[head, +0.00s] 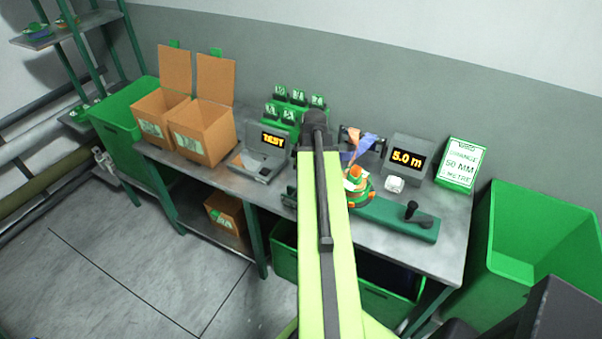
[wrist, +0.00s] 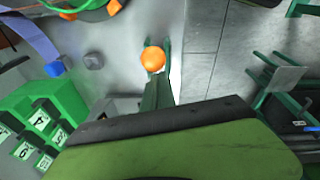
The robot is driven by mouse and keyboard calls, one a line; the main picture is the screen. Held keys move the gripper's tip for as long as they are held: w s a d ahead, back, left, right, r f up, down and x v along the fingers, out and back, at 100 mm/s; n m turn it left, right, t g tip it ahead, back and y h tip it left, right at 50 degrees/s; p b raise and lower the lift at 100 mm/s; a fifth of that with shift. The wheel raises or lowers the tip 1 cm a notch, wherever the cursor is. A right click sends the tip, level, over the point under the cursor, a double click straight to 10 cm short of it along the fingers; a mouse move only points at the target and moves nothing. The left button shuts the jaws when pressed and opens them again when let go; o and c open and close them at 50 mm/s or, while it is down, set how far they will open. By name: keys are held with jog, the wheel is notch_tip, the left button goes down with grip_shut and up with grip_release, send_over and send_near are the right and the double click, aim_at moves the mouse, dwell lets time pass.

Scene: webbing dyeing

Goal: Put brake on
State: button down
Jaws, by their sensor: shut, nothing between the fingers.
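An orange ball knob (wrist: 153,58) on a narrow dark green stem (wrist: 157,95) shows in the middle of the wrist view; it looks like a lever, possibly the brake. In the head view my arm hides that spot. The long green machine base (head: 395,218) lies on the bench, with a black crank handle (head: 411,208) at its right end. A green and orange reel (head: 361,195) stands just right of my arm.
A grey TEST device (head: 262,155) and open cardboard boxes (head: 205,125) stand left on the bench. Numbered green card holders (wrist: 35,125) are close by. A 5.0 m display (head: 408,158), a sign (head: 460,165) and a green bin (head: 545,235) are right.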

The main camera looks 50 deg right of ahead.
notch_tip(320, 180, up, 12)
jog(key=s+a+p, duration=0.1)
jog(key=p, duration=1)
jog(key=shift+f, duration=0.25)
